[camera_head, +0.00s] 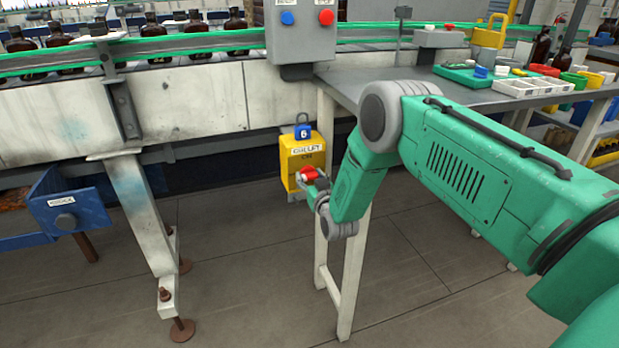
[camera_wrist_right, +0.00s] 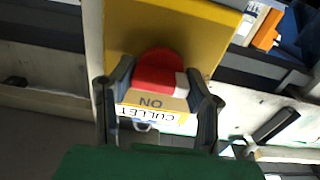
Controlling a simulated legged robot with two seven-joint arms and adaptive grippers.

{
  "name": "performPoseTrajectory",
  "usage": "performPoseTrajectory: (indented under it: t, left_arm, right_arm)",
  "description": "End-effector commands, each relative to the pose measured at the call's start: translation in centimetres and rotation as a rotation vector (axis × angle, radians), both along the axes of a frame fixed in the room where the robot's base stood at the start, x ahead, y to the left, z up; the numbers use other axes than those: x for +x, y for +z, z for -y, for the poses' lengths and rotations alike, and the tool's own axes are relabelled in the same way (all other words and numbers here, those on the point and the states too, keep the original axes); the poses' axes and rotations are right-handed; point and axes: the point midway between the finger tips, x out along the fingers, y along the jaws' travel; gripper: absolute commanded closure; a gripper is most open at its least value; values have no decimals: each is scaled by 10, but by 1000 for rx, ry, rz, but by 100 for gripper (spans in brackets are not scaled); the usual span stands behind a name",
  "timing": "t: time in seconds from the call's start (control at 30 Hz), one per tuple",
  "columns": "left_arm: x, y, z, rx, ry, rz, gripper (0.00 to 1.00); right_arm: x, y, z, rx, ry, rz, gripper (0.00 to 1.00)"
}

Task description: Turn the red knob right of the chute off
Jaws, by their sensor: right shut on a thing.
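The red knob (camera_head: 309,173) sits low on the front of a yellow box (camera_head: 290,163) that bears a white label and hangs under the conveyor. In the right wrist view the knob (camera_wrist_right: 155,68) has a white mark at one side, near the word ON and an upside-down CULLET label (camera_wrist_right: 152,113). My right gripper (camera_wrist_right: 160,82) is shut on the knob, one finger on each side. In the head view it (camera_head: 315,182) partly hides the box's lower right. A blue chute-like part (camera_head: 85,198) with an unreadable label stands left. My left gripper is not in view.
A blue padlock-like tag (camera_head: 303,132) is above the yellow box. A grey control box (camera_head: 300,45) with blue and red buttons is higher up. The grey table (camera_head: 380,85) and its white leg (camera_head: 352,260) stand close to my right arm. Open floor lies below.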

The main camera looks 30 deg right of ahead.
Motion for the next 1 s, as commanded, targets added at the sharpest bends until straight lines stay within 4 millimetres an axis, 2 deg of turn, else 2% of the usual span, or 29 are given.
performPoseTrajectory:
  t: [0.03,0.23,0.27,0.3,0.7,0.87,1.0]
  left_arm:
    - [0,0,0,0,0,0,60]
    - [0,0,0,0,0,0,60]
    - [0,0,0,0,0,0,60]
    - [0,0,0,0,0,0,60]
    - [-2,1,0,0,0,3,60]
    - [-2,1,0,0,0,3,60]
    - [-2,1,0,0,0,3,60]
  right_arm:
    - [-5,-9,-1,0,2,-22,86]
    - [-4,-9,-1,1,3,-21,86]
    - [-4,-9,-1,1,3,-21,47]
    - [-4,-9,-1,1,3,-20,36]
    - [-7,-3,-2,1,1,-7,36]
    - [-30,-4,-7,1,1,-10,36]
    - [-61,-5,-14,2,2,-13,36]
